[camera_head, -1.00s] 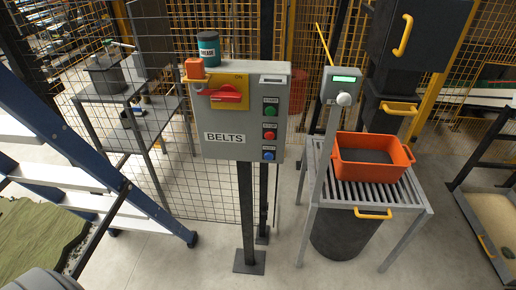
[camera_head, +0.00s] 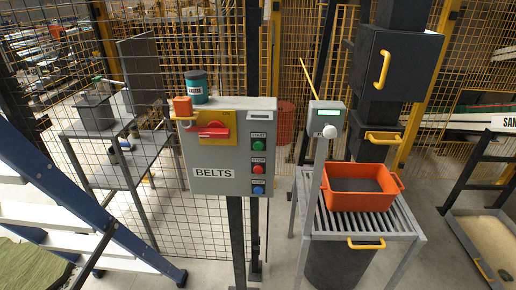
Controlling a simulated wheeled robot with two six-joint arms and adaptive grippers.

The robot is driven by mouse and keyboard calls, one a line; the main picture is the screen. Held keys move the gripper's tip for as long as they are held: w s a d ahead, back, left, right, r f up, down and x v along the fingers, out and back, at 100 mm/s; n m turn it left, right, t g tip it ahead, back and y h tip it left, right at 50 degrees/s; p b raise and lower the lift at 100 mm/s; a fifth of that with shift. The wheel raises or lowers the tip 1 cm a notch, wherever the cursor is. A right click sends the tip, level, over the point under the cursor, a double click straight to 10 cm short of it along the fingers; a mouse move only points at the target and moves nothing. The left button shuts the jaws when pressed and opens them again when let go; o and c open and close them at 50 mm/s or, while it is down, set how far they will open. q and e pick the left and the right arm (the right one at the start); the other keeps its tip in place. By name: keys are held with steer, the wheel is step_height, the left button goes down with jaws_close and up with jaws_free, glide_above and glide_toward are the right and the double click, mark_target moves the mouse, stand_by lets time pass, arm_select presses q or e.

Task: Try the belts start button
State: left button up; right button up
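The grey BELTS control box (camera_head: 227,150) stands on a dark post in the middle of the head view. On its right side is a column of buttons: a green start button (camera_head: 258,146) on top, a red button (camera_head: 257,169) below it and a blue button (camera_head: 257,190) at the bottom, each under a small label. A red switch handle (camera_head: 214,131) sits on a yellow plate at the upper left of the box. An orange padlock-like block (camera_head: 183,106) hangs at the box's top left corner. Neither gripper is in view.
A dark teal tin (camera_head: 196,87) stands on the box. To the right, an orange bin (camera_head: 360,189) rests on a slatted stand (camera_head: 366,225), beside a post with a small display unit (camera_head: 326,119). A blue ladder (camera_head: 95,215) leans at left. Wire mesh fencing stands behind.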

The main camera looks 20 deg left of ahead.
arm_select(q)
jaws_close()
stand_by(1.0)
